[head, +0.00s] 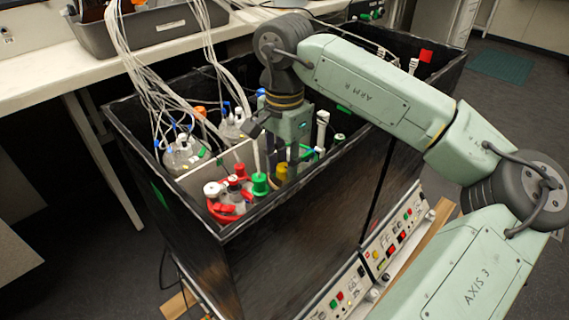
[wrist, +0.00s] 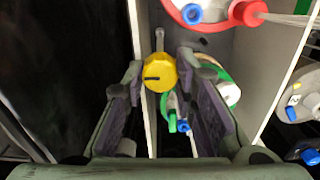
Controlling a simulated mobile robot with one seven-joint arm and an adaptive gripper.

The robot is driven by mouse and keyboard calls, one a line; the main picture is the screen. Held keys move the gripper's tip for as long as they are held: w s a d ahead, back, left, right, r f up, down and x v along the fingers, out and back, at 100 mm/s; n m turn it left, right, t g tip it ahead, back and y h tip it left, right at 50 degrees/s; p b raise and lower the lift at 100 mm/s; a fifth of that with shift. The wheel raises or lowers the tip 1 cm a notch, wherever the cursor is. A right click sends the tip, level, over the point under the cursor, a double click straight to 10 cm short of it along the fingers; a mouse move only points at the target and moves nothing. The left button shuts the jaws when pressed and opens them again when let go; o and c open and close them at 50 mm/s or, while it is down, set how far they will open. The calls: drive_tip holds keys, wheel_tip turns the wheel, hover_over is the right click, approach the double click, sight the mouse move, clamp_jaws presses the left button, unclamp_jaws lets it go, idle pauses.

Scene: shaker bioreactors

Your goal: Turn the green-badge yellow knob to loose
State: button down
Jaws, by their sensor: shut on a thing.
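The yellow knob (head: 281,172) sits low inside the black-walled box, to the right of a green cap. In the wrist view the yellow knob (wrist: 160,74) shows a short dark slot-like mark on its face, lying about level. My gripper (head: 282,160) points down over the knob. In the wrist view my gripper (wrist: 160,75) has one finger on each side of the knob, shut on it. A green-ringed vessel (wrist: 222,84) lies just right of the fingers. The knob's underside and any loose marking are hidden.
The black box (head: 300,220) holds several vessels with tubes. The green cap (head: 260,184) and a red-ringed vessel (head: 228,205) stand close left of the knob. White tubes (head: 135,70) hang over the box's left side. A grey bin (head: 150,30) stands on the bench behind.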

drive_tip(key=shift+n, duration=0.3)
idle(0.4)
drive_tip(key=c, duration=1.3)
unclamp_jaws()
wheel_tip(320, 180, up, 12)
